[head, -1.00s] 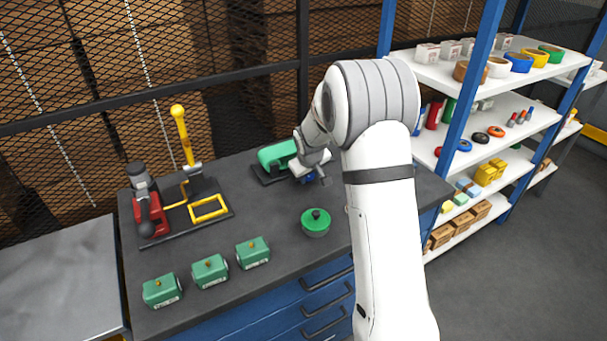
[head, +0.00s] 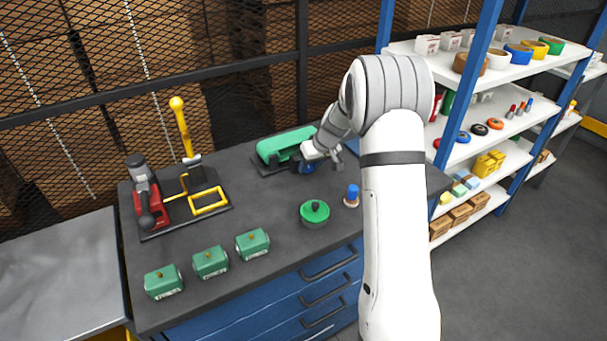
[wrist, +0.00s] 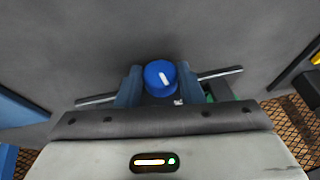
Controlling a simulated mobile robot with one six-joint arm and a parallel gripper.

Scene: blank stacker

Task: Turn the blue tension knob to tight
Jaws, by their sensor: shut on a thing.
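The blue tension knob (wrist: 160,75) is round with a white line on its top face. The line runs nearly up and down in the wrist view, leaning slightly left at its top. My gripper (wrist: 158,85) has one finger on each side of the knob and is shut on it. I cannot read any tight marking.
A green-lidded pot (head: 314,213) and a blue-topped peg (head: 352,194) stand on the dark bench in front of the machine. Several green boxes (head: 210,262) line the front edge. Shelves (head: 490,170) stand at right.

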